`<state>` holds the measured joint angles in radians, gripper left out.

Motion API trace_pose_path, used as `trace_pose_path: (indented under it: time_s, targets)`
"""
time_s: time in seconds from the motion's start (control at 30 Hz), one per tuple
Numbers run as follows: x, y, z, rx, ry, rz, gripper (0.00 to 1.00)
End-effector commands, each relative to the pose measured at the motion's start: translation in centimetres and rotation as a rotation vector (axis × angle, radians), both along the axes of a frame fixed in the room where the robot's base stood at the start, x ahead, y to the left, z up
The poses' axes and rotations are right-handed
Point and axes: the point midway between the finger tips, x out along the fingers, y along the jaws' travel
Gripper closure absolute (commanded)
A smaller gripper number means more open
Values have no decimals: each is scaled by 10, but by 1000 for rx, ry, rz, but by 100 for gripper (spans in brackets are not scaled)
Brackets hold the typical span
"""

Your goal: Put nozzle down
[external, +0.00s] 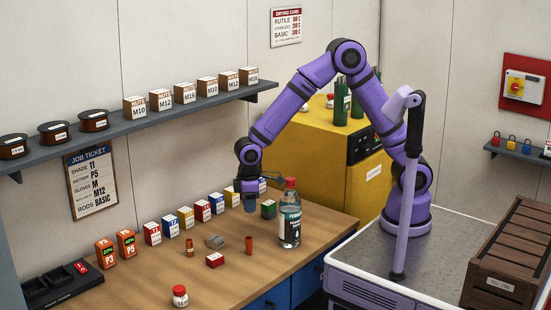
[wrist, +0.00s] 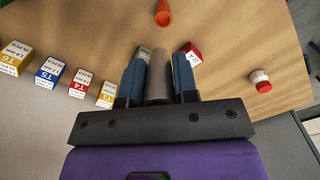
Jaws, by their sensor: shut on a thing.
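My gripper (external: 249,204) is over the back part of the wooden bench (external: 225,285), left of the bottle, pointing down. In the wrist view my gripper (wrist: 160,60) has its two blue fingers closed on a plain grey cylinder, which I take to be the nozzle (wrist: 158,80). The nozzle lies between the fingers, its near end hidden by the gripper body. In the external view it cannot be made out from the fingers. I cannot tell how far it is above the bench.
A clear bottle with a red cap (external: 289,215) and a green box (external: 268,209) stand close by. Several small boxes (external: 186,217) line the back. An orange-brown cup (external: 249,245), red box (external: 215,260) and grey block (external: 215,242) stand in front. The front bench is mostly clear.

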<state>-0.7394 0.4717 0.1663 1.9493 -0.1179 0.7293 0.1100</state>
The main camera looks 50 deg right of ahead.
Motion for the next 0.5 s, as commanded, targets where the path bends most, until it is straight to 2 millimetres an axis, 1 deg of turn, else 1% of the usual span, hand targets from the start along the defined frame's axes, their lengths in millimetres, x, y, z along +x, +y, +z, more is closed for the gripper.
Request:
trace_pose_path:
  time_s: [0.03,0.2,0.33,0.43,0.5]
  targets:
    - [-11,-6,-10,-4,3,13,97]
    - [-37,-23,-33,-2,2,84,97]
    - [-51,-34,-46,-2,2,128,97]
    - [-58,-39,-54,-2,2,149,97]
    - [-59,-41,-63,-3,2,156,97]
